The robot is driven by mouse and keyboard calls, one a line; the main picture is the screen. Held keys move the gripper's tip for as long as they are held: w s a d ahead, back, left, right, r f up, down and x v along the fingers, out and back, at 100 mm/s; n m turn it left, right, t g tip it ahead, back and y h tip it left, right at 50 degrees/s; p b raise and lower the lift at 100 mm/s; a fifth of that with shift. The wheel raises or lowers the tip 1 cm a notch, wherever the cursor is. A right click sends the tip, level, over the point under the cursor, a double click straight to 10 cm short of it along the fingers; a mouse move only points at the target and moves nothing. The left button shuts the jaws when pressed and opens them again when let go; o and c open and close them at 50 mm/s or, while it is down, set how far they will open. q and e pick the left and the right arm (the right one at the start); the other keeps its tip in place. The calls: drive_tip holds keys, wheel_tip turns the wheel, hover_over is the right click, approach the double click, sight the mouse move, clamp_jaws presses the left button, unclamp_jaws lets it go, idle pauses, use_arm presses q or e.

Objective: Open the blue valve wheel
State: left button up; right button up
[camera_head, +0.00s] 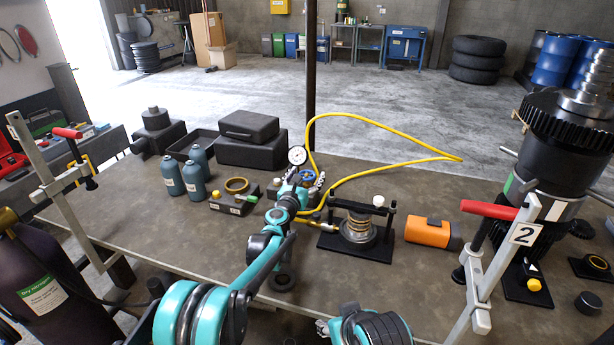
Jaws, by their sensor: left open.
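The small blue valve wheel (307,176) is on the gauge assembly in the middle of the table, just right of and below the round white dial gauge (297,155). My left arm reaches up to it from the bottom of the view. My left gripper (304,183) is right at the wheel, open. It partly hides the wheel and the fitting below, and I cannot tell whether its fingers touch the wheel.
A yellow hose (385,125) loops from the gauge assembly over the table. Grey-blue bottles (172,176) and a black case (250,126) are to the left. A thin dark post stands behind.

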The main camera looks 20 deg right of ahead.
use_arm(q)
drive_tip(key=v, duration=1.2)
drive_tip(key=s+a+r+m+g+y, duration=0.1)
drive_tip(key=s+a+r+m+g, duration=0.35)
drive_tip(key=s+a+m, duration=0.85)
drive_tip(key=s+a+f+m+g+y, duration=0.1)
drive_tip(key=s+a+f+m+y, duration=0.3)
drive_tip(key=s+a+m, duration=0.4)
drive_tip(key=s+a+f+m+g+y, duration=0.2)
drive_tip(key=s+a+f+m+y, duration=0.3)
drive_tip(key=s+a, duration=1)
drive_tip(key=s+f+m, duration=0.1)
drive_tip(key=s+m, duration=0.1)
drive_tip(key=m, duration=0.1)
drive_tip(key=shift+f, duration=0.3)
